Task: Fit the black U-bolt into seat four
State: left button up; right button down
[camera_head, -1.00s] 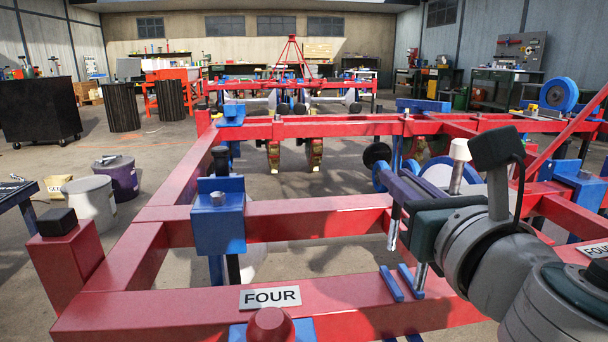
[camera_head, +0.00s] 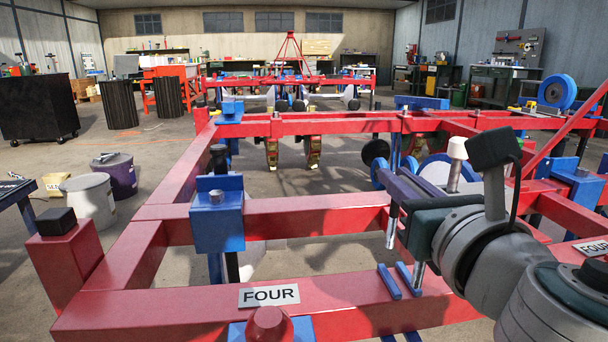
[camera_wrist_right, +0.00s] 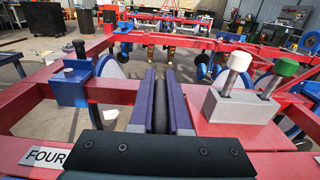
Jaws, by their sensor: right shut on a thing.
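My right gripper (camera_head: 410,190) is shut on the black U-bolt. The bolt's dark bar (camera_wrist_right: 161,110) shows between the purple fingers in the right wrist view. Its two silver legs (camera_head: 391,230) hang down in the head view. The nearer leg's end is close to two blue strips (camera_head: 397,281) on the front red beam. I cannot tell whether it touches. These strips lie right of the FOUR label (camera_head: 269,295), which also shows in the right wrist view (camera_wrist_right: 46,157). A second FOUR label (camera_head: 594,249) is at the right edge. My left gripper is not in view.
A grey block (camera_wrist_right: 240,107) with a white-topped bolt (camera_wrist_right: 236,70) and a green-topped bolt (camera_wrist_right: 282,76) stands right of my fingers. A blue clamp (camera_head: 217,222) sits on the middle beam. Red beams (camera_head: 300,125) surround open gaps.

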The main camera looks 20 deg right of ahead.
aim_at(391, 247)
jog(key=shift+p, duration=0.4)
dwell(0.5)
jog(key=shift+f+b, duration=0.75)
jog(key=shift+f, duration=0.1)
jog(key=shift+f+b, duration=0.9)
jog(key=shift+f, duration=0.1)
jog(key=shift+f+b, duration=0.95)
jog(key=shift+f, duration=0.2)
jog(key=shift+f+b, duration=1.35)
jog(key=shift+f, duration=0.25)
jog(key=shift+f+b, duration=0.6)
jog(key=shift+f, duration=0.1)
jog(key=c, duration=0.8)
grip_release()
jog(key=shift+f, duration=0.1)
